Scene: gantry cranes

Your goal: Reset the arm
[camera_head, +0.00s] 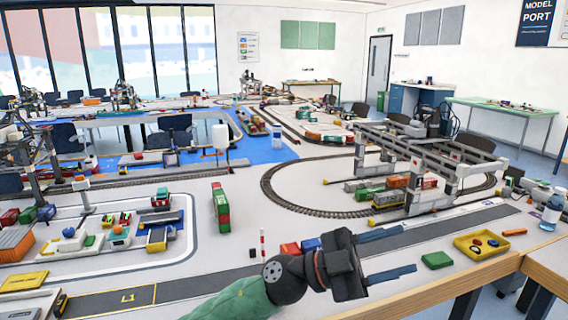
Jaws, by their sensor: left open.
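My left arm comes in from the bottom with a green sleeve and a dark wrist. My left gripper (404,250) is open, its two blue-grey fingers pointing right above the grey road strip (215,285). I see nothing between the fingers. Red and blue blocks (300,246) lie just behind the gripper and are partly hidden by it. A green block (436,260) lies to the right of the fingertips, apart from them. My right gripper is not in view.
A gantry crane (440,160) stands behind the gripper over small containers and a looped track (290,205). A yellow tray (482,246) with small parts and a bottle (552,212) are at the right. A red and green container stack (221,208) stands left of centre. The table's wooden edge (450,292) is at the front right.

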